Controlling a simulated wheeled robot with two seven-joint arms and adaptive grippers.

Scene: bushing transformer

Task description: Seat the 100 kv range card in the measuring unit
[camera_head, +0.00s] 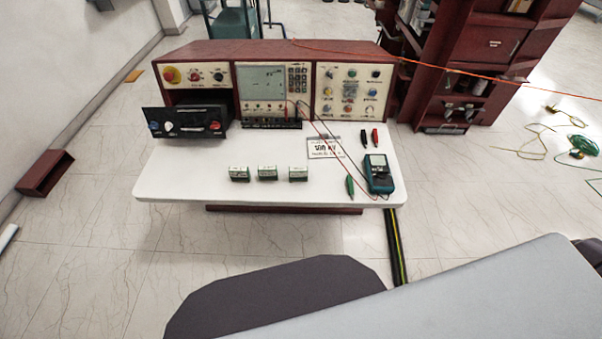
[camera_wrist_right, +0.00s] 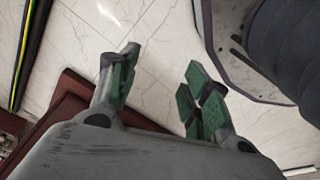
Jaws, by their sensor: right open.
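The measuring unit (camera_head: 188,122) is a black drawer-like unit pulled out at the left of the console. My right gripper (camera_wrist_right: 156,88) is open and empty over the floor in the right wrist view. Neither gripper shows in the head view.
The white bench (camera_head: 200,160) also holds a teal multimeter (camera_head: 378,174) with leads, red and black clips (camera_head: 369,138), a green clip (camera_head: 350,186) and a printed sign (camera_head: 323,148). The console (camera_head: 275,85) stands behind. The bench's front strip is clear.

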